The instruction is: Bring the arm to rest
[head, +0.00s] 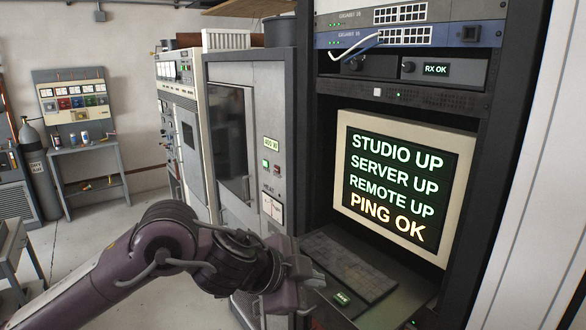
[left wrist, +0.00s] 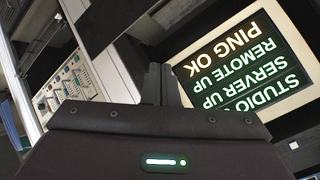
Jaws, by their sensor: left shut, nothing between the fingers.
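My left arm comes in from the lower left in the head view, and my left gripper (head: 308,283) is in front of the rack at the left end of the keyboard shelf. In the left wrist view the fingers of my left gripper (left wrist: 160,85) are together with nothing between them. I cannot tell whether the gripper touches the shelf. My right gripper is not in view.
A monitor (head: 455,170) in the rack reads STUDIO UP, SERVER UP, REMOTE UP, PING OK. A keyboard (head: 350,266) lies on the shelf below it. Grey cabinets (head: 230,130) stand to the left. Open floor (head: 85,235) lies further left, before a small bench (head: 85,150).

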